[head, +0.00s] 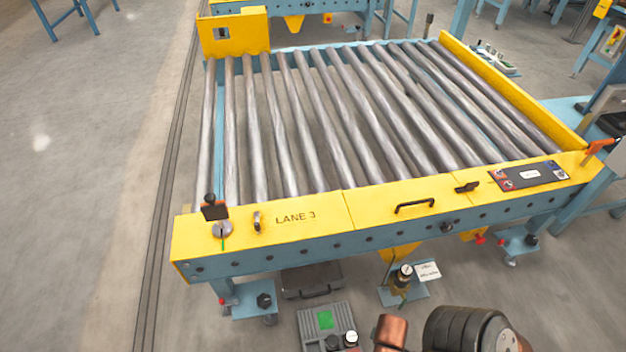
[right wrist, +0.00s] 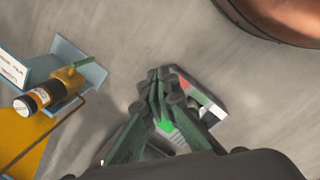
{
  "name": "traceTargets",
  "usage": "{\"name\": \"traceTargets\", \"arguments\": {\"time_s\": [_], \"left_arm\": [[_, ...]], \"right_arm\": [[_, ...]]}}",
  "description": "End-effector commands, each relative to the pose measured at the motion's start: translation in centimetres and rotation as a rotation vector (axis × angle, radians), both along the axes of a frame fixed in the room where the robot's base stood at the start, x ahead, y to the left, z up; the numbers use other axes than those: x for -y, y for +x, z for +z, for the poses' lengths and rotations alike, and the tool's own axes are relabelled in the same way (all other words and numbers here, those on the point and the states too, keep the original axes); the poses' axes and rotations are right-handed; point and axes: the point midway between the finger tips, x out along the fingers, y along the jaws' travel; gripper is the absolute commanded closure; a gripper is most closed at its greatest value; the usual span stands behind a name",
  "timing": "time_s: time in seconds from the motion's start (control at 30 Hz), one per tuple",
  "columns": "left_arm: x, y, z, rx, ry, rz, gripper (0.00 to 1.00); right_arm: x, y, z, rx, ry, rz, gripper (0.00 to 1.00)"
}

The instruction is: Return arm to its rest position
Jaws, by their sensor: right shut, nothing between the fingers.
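My right gripper (right wrist: 160,78) shows in the right wrist view with its dark green fingers closed together and nothing between them. It points over the grey floor, in front of a grey box (right wrist: 208,108) with red and green marks, which it partly hides; I cannot tell the gap between them. A dark round arm joint of mine (head: 465,330) shows at the bottom edge of the head view, in front of the conveyor. The right fingers are outside the head view. My left arm and gripper are in neither view.
The roller conveyor with its yellow LANE 3 front rail (head: 300,215) fills the middle of the head view. A grey case (head: 312,282) and a grey box with a green patch (head: 326,320) lie below it. A gauge unit (right wrist: 42,97) is left of the fingers. Floor at left is clear.

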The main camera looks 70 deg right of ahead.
Motion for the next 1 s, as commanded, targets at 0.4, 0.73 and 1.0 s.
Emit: {"name": "traceTargets", "arguments": {"time_s": [0.4,0.73,1.0], "left_arm": [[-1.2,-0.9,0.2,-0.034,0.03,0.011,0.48],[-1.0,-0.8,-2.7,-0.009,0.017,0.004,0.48],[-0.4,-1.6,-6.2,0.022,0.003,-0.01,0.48]], "right_arm": [[-1.4,0.2,2.7,0.061,0.055,0.085,1.0],[-1.6,0.3,-0.3,0.085,0.064,0.091,1.0],[-2.1,-0.6,-3.8,0.115,0.078,0.105,1.0]]}}
